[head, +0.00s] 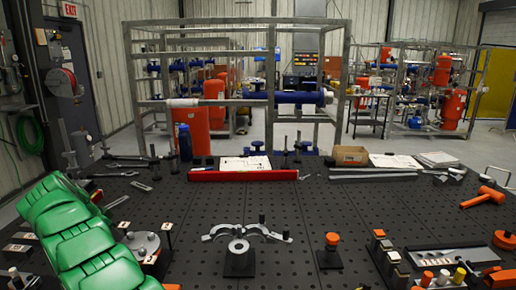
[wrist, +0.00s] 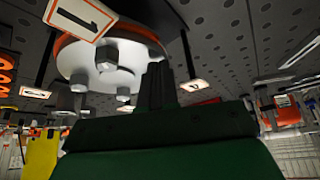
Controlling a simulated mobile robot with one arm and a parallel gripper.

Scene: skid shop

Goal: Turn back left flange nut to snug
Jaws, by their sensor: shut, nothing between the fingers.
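In the head view a round grey flange (head: 146,243) with an orange edge lies on the dark perforated table, just right of my green arm. Number cards stand around it. In the wrist view, which looks upside down, the pale flange (wrist: 85,57) shows several nuts, among them one nearest its middle (wrist: 106,57) and one at its edge (wrist: 79,84). I cannot tell which is the back left nut. My gripper (wrist: 158,84) shows as dark fingers, shut and empty, beside the flange and apart from the visible nuts. My arm hides it in the head view.
Cards marked 1 (wrist: 82,18) and 2 (wrist: 195,86) stand close around the flange on posts. A curved clamp piece on a black block (head: 239,262) and an orange-topped part (head: 332,240) stand to the right. A red bar (head: 243,175) lies behind. Table between is mostly clear.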

